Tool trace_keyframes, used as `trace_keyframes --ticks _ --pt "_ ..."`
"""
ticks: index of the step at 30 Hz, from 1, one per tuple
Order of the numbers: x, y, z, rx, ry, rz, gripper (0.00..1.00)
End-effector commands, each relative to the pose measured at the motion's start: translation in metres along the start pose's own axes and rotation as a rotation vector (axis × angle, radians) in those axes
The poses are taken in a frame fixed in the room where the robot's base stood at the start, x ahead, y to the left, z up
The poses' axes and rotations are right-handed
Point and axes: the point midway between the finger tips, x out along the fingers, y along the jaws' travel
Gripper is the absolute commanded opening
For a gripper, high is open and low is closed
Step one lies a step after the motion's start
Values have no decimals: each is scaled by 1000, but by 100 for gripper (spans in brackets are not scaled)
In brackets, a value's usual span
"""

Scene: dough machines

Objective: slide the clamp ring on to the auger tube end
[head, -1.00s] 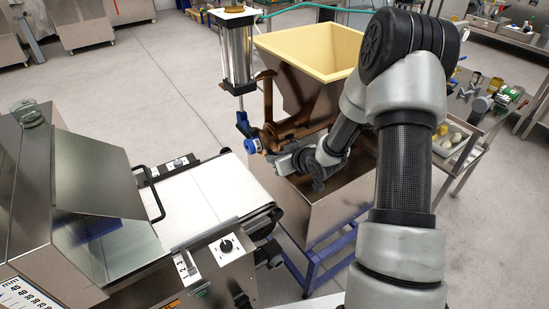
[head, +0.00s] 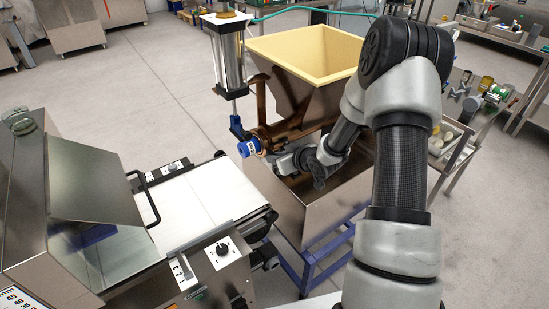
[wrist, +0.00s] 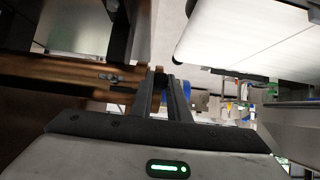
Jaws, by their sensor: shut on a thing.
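The auger tube (head: 284,133) is brown and copper-like, under the hopper, and its end points left toward the conveyor. A blue part with a pale band (head: 249,147) sits at that end. My gripper (head: 274,157) is beside the tube end, to the right of the blue part. In the wrist view the brown tube (wrist: 60,72) runs in from the left, and the two dark fingers of my gripper (wrist: 165,92) are close together at its end. Blue (wrist: 181,92) shows just past them. The fingers are shut on the clamp ring, which is mostly hidden; I cannot tell whether it surrounds the tube.
The cream-lined hopper (head: 306,53) stands above the tube, with a steel bin (head: 318,218) on a blue frame below. An upright pneumatic cylinder (head: 228,62) rises behind the blue part. The white conveyor belt (head: 200,203) is close at the left. Open floor lies behind.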

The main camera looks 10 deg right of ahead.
Motion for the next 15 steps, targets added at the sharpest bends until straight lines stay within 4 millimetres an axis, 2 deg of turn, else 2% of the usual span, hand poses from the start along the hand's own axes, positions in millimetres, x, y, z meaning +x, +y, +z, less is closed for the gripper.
trace_keyframes --ticks 15 --pt "0 13 -2 0 3 1 0"
